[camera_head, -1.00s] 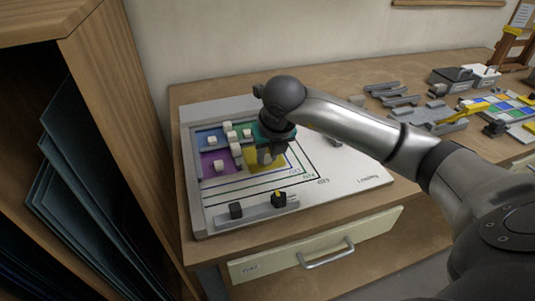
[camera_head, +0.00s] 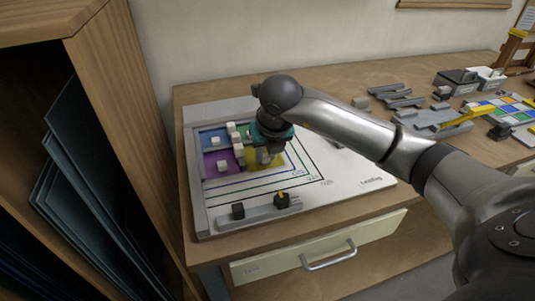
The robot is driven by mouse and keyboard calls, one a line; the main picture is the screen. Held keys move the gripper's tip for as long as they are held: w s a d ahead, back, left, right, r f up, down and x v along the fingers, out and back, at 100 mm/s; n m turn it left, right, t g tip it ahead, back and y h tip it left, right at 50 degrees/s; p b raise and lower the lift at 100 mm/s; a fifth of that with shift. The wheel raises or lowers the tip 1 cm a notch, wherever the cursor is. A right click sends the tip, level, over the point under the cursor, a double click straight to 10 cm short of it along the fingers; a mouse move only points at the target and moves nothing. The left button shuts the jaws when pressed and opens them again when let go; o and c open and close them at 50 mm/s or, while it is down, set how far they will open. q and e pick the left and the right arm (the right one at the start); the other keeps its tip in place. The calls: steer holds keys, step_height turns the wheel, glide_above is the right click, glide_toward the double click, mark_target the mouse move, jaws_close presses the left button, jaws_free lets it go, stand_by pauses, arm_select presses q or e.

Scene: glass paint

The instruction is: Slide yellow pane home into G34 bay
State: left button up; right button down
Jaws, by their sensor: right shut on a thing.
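The yellow pane (camera_head: 266,164) lies on the white board beside the purple pane and below the teal-green pane. My right gripper (camera_head: 266,156) is right over it, shut on what looks like a block at the pane; the wrist hides part of both. A blue pane (camera_head: 213,139) and a purple pane (camera_head: 214,164) sit to the left, with white blocks on and between them. Part of the teal-green pane (camera_head: 257,129) shows behind my wrist. Whether the yellow pane touches the adjoining pieces is too small to tell. My left gripper is out of view.
A grey rail (camera_head: 259,214) with two dark knobs lies at the board's front. The board (camera_head: 350,170) has clear room at right. Grey fixtures (camera_head: 395,92), a coloured sample panel (camera_head: 505,105) and bins (camera_head: 455,78) stand farther right. A wooden rack (camera_head: 105,90) with glass sheets is at left.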

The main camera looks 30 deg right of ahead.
steer(key=shift+w+a, duration=0.35)
steer(key=shift+w, duration=0.15)
steer(key=shift+w+a+r, duration=0.1)
steer(key=shift+a, duration=0.05)
stand_by(1.2)
steer(key=c, duration=0.8)
jaws_free()
steer(key=shift+o, duration=1)
steer(key=shift+r+p, duration=2.25)
steer(key=shift+r, duration=1.2)
